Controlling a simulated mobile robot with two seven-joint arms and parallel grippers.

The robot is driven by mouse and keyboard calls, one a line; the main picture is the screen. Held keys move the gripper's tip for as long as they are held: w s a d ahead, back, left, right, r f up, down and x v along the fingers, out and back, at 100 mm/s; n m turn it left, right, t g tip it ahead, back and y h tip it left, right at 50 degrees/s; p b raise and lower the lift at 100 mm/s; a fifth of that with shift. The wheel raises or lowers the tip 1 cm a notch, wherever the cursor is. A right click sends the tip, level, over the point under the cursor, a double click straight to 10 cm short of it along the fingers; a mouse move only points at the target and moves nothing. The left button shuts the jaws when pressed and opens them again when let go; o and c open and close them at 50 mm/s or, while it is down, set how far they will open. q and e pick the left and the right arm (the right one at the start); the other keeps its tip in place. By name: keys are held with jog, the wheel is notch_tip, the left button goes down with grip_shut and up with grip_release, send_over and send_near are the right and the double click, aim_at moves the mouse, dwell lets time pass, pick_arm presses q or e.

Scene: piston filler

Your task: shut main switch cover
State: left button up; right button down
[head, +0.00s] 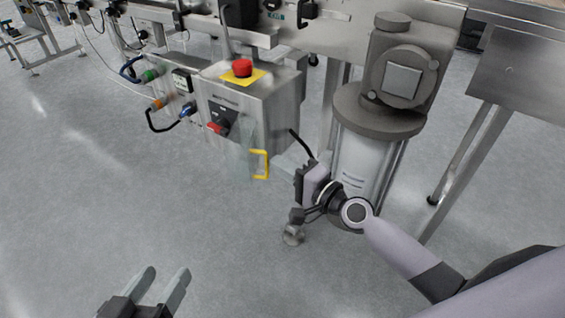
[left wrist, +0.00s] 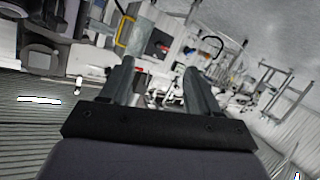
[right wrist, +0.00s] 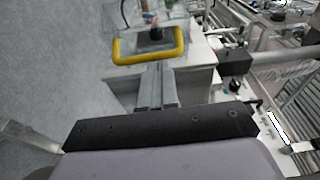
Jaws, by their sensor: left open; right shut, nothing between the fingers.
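The main switch cover (head: 247,145) is a clear panel with a yellow handle (head: 263,164). It stands swung out from the front of the grey control box (head: 257,100), so the red main switch (head: 218,127) shows uncovered. My right gripper (head: 276,160) is shut and empty, its fingertips close to the yellow handle on its right side. In the right wrist view the handle (right wrist: 148,46) lies just beyond the shut fingertips (right wrist: 155,68); I cannot tell if they touch. My left gripper (head: 167,274) is open and empty, low at the front left, far from the cover.
A red emergency button (head: 242,68) on a yellow plate tops the box. Plugs and cables (head: 160,104) stick out left of it. The grey piston cylinder (head: 365,165) stands close behind my right arm. The floor (head: 80,200) at left is clear.

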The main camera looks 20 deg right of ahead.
dwell(0.4)
jog(key=shift+a+m+h+p, duration=0.4)
jog(key=shift+a+p, duration=0.05)
jog(key=shift+p, duration=0.45)
